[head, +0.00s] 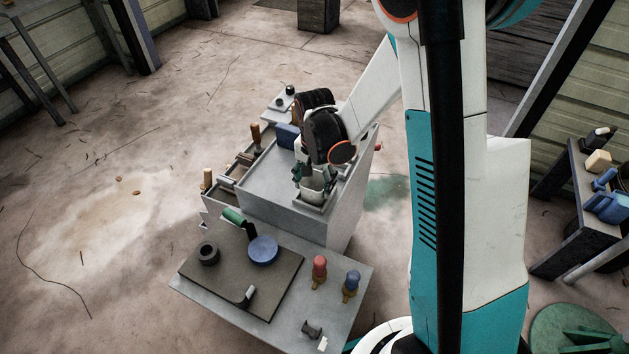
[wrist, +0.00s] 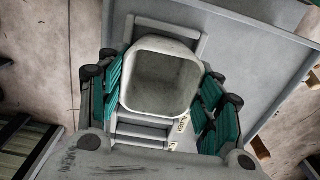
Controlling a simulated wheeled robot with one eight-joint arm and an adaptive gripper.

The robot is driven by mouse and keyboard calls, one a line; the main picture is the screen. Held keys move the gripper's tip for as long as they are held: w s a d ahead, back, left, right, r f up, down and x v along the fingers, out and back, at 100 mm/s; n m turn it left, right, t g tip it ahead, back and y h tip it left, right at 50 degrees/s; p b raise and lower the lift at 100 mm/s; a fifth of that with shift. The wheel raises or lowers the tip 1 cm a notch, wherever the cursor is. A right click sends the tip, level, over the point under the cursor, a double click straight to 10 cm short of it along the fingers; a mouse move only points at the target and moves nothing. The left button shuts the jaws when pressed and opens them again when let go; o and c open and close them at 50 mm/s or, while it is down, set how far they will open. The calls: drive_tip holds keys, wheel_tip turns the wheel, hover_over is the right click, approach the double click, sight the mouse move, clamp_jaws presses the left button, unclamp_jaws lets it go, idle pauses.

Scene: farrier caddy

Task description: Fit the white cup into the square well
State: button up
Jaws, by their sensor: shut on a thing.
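The white cup (wrist: 160,85), squarish with rounded corners and an empty interior, is in my gripper (wrist: 163,97). The teal finger pads are shut on its left and right sides. In the head view the cup (head: 312,189) is upright, below my gripper (head: 312,176), at the front right of the caddy's grey top. The square well's rim (wrist: 168,26) shows beyond and below the cup, turned roughly the same way. The rim also shows in the head view (head: 310,208). The cup covers the well's inside, so I cannot tell whether its base is inside or above it.
The grey caddy top (head: 265,185) is clear left of the cup. A blue block (head: 287,136) stands behind. A lower front shelf holds a blue disc (head: 263,250), a dark ring (head: 208,253), and red (head: 319,270) and blue (head: 351,284) handled tools.

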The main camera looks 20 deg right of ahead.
idle(0.8)
drive_tip(key=o, duration=1.2)
drive_tip(key=shift+r, duration=0.1)
wheel_tip(320, 180, up, 12)
drive_tip(key=shift+f, duration=0.1)
